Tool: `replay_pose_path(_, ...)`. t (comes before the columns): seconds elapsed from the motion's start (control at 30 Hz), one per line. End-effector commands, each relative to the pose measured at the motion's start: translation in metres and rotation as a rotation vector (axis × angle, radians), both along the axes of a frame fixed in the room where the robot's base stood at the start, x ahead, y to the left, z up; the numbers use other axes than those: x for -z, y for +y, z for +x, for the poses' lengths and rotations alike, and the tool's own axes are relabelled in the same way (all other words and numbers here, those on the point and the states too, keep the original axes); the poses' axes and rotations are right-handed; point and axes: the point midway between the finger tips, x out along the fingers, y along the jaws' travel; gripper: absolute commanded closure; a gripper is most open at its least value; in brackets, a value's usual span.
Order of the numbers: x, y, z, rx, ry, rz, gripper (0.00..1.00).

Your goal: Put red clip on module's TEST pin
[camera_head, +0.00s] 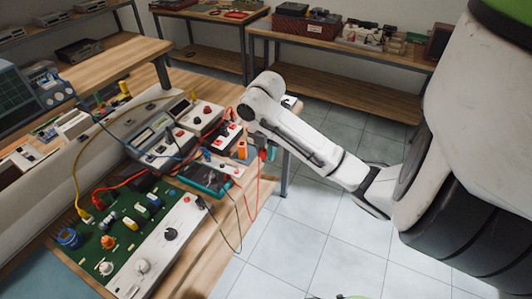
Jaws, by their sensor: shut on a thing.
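My white arm reaches from the right to the back right part of the workbench. Its end joint bends down over the bench edge, and I cannot make out my gripper's fingers there. Red leads (258,190) hang in a loop over the bench's right edge, near the arm's end. I cannot pick out the red clip. A small white module with red parts (226,136) lies just left of the arm's end; whether it is the task's module, and where its TEST pin is, is too small to tell.
A green circuit board (125,241) with a white control panel (165,250) fills the bench front. Grey instruments (155,142), a teal-edged dark device (204,178) and an orange block (241,150) stand behind it. Yellow, blue, black and red cables cross the bench. Tiled floor (330,225) is clear at right.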

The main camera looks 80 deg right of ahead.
Motion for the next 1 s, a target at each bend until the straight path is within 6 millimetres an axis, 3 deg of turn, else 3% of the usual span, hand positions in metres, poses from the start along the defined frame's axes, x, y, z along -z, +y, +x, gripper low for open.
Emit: replay_pose_path(1.0, -0.037, -0.001, 0.0, 0.0, 0.001, -0.002, 0.97)
